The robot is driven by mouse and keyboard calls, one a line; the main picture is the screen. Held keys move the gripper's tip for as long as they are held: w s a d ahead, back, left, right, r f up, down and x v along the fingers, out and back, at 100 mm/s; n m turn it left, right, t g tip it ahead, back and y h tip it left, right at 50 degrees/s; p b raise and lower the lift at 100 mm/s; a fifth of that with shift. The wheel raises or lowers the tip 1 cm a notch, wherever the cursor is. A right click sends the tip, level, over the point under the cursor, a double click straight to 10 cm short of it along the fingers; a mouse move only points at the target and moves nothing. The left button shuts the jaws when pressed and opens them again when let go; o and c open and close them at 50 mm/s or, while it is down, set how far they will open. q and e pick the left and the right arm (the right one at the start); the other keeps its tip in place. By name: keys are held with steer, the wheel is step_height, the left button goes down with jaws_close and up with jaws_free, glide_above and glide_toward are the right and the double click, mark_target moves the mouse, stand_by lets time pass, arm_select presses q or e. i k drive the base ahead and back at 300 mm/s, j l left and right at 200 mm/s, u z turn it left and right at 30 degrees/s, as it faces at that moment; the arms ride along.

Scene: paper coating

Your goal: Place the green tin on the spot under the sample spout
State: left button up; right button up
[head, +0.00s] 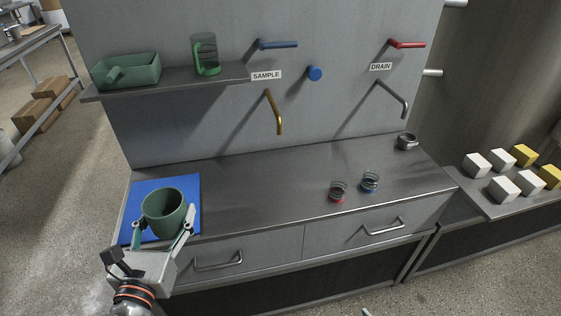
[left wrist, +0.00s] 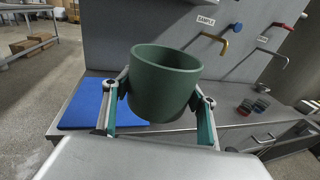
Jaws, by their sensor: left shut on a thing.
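The green tin (head: 166,217) is an open-topped cup, upright between the fingers of my left gripper (head: 161,236). The gripper is shut on it, one finger on each side. In the head view the tin overlaps the blue mat (head: 188,184) at the counter's left end. The left wrist view shows the tin (left wrist: 165,85) large, with the mat (left wrist: 85,110) to its left. The brass sample spout (head: 275,112) hangs from the wall below the SAMPLE label (head: 266,75), right of and beyond the tin. No mark shows on the counter below it.
The counter (head: 260,185) is clear below the sample spout. Two small banded glass items, red (head: 338,191) and blue (head: 370,182), and a metal cup (head: 407,141) stand right. A wall shelf (head: 180,83) holds a green tray (head: 127,71) and a green-framed glass (head: 206,55).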

mark_target(278, 181)
steer(key=i+l, duration=0.1)
steer(key=l, duration=1.4)
steer(key=i+l, duration=0.1)
steer(key=l, duration=0.2)
steer(key=i+l, duration=0.1)
steer(key=l, duration=0.15)
steer(key=i+j, duration=0.25)
